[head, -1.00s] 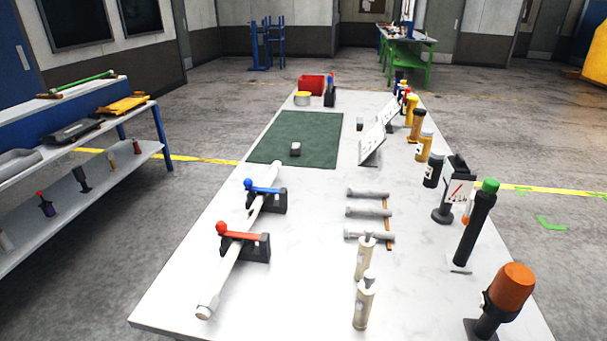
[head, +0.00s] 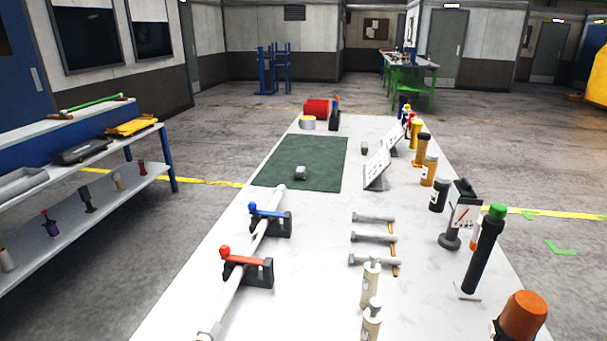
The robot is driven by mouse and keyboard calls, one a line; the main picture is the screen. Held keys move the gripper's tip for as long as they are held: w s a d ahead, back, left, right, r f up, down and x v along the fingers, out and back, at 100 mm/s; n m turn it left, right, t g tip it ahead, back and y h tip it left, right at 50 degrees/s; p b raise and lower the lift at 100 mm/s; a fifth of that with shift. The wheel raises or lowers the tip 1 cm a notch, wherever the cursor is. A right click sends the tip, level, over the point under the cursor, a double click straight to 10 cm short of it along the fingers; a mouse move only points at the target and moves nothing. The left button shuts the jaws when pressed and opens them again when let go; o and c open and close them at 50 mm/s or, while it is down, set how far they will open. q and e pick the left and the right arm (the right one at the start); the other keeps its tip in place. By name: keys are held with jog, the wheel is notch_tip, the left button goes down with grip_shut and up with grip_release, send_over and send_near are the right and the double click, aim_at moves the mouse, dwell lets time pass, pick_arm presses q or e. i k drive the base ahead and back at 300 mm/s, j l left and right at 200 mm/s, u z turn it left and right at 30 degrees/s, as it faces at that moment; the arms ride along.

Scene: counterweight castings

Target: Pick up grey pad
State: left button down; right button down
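A small grey block (head: 300,173) lies on the dark green mat (head: 325,151) on the long white table. A second small grey block (head: 364,148) stands on the bare tabletop to the right of the mat. Both are small in the picture, and I cannot tell which one is the grey pad. Neither of my grippers is in the head view.
A long white bar (head: 258,240) rests in clamps with red (head: 246,260) and blue (head: 268,212) handles. Hammers (head: 373,238), pale bottles (head: 370,285) and a sign stand (head: 378,168) are right of it. Bottles and dark tools line the right edge. A shelf (head: 95,140) stands left.

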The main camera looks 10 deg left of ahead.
aim_at(301, 173)
jog(key=u, duration=0.35)
jog(key=i+j+u, duration=0.1)
jog(key=j+u, duration=0.15)
jog(key=j, duration=0.2)
jog(key=i+j+u, duration=0.1)
jog(key=j+u, duration=0.2)
jog(key=j, duration=0.15)
jog(key=i+j+u, duration=0.25)
jog(key=j, duration=0.15)
jog(key=i+j+u, duration=0.1)
jog(key=j+u, duration=0.15)
jog(key=i+j+z, duration=0.15)
jog(key=i+j, duration=0.95)
jog(key=i+l+z, duration=0.2)
jog(key=i+z, duration=0.95)
jog(key=i+j+z, duration=0.1)
jog(key=i+z, duration=0.25)
